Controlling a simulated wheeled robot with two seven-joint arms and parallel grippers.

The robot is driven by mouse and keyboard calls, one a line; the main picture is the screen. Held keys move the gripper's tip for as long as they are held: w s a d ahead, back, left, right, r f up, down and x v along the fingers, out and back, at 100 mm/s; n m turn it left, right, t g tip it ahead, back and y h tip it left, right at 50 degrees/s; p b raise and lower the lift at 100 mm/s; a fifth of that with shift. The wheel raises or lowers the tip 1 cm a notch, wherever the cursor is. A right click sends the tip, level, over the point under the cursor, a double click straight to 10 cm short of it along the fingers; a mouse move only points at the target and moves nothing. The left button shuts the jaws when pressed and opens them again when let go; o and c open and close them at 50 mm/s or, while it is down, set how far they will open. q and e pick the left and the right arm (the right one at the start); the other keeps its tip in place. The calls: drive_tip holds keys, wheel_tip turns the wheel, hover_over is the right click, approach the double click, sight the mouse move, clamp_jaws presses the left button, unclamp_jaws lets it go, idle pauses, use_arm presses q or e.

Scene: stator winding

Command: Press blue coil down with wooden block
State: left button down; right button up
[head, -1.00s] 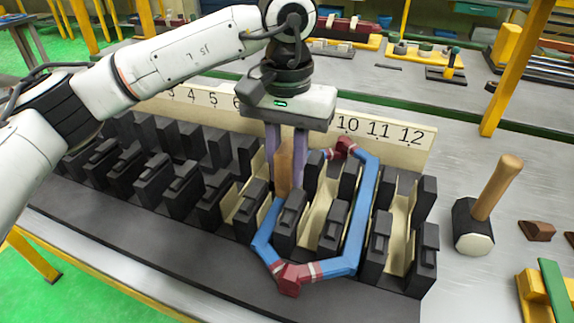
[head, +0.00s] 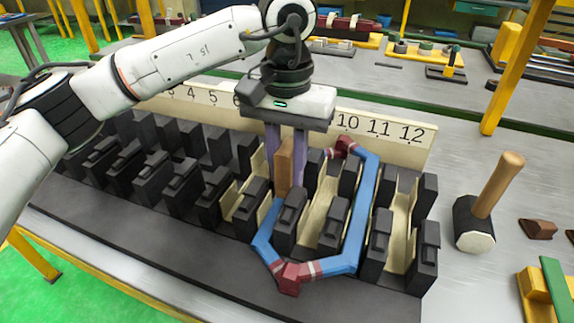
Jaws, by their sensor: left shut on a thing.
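The blue coil (head: 362,215) lies around several black teeth of the stator fixture (head: 130,245), with red end pieces at the front and back. Its right side runs along a slot below the numbers 10 and 11. Its left side (head: 265,240) enters a slot further left, where my left gripper hides part of it. My left gripper (head: 285,180) points down and is shut on the wooden block (head: 284,162), held upright between its fingers. The block's lower end is in or just above that left slot; contact with the coil cannot be made out. My right gripper is not in view.
A mallet (head: 490,205) with a wooden handle stands on the table to the right. The number board (head: 385,130) runs behind the teeth. Tall black teeth stand close around the gripper.

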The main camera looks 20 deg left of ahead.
sight(287, 148)
use_arm(q)
wheel_tip(287, 148, up, 4)
drive_tip(key=p, duration=0.2)
drive_tip(key=shift+f+p, duration=0.15)
drive_tip(key=shift+p, duration=0.2)
drive_tip(key=shift+r+p, duration=0.55)
drive_tip(key=shift+r, duration=0.25)
wheel_tip(287, 148, up, 4)
drive_tip(key=p, duration=0.3)
drive_tip(key=shift+r, duration=0.1)
drive_tip(key=shift+r+p, duration=0.75)
drive_tip(key=shift+r, duration=0.35)
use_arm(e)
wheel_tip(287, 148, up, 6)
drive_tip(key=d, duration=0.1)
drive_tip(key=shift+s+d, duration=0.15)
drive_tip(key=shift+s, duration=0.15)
use_arm(q)
drive_tip(key=shift+s+f, duration=0.1)
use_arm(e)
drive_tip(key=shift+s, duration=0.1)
